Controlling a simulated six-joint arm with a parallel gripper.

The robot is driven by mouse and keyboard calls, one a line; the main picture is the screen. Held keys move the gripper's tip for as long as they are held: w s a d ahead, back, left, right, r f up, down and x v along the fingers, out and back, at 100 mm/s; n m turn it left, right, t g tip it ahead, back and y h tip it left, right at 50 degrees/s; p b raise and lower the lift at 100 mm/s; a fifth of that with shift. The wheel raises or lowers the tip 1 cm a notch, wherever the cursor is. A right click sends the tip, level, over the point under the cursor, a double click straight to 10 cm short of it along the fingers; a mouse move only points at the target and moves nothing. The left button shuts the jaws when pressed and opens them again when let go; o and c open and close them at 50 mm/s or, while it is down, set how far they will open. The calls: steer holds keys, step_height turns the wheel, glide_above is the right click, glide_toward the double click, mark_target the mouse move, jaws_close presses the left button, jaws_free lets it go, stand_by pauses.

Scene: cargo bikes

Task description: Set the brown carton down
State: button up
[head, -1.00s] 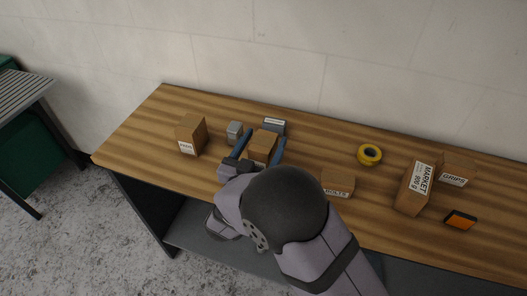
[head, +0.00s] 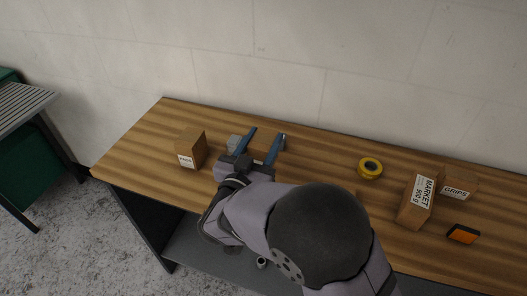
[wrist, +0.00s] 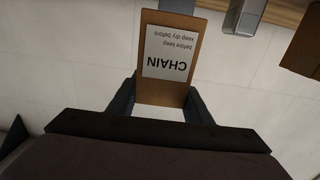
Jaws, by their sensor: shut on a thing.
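My gripper (head: 264,140) is over the left half of the wooden table, its two blue fingers pointing toward the wall. It is shut on a brown carton (wrist: 184,84) with a white label reading CHAIN, upside down in the wrist view. The carton sits between both fingertips. In the head view I cannot clearly make the carton out between the fingers. I cannot tell whether it touches the table or hangs above it.
On the wooden table (head: 140,150), a labelled carton (head: 191,149) stands left of my gripper, and a small grey box (head: 234,143) is close beside it. To the right are yellow tape (head: 370,168), a MARKET carton (head: 418,201), a GRIPS carton (head: 459,183) and an orange-black item (head: 463,234).

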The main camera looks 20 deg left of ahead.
step_height(320, 180, up, 4)
steer(key=shift+r, duration=0.15)
step_height(320, 180, up, 5)
steer(key=p, duration=0.5)
steer(key=shift+r, duration=0.1)
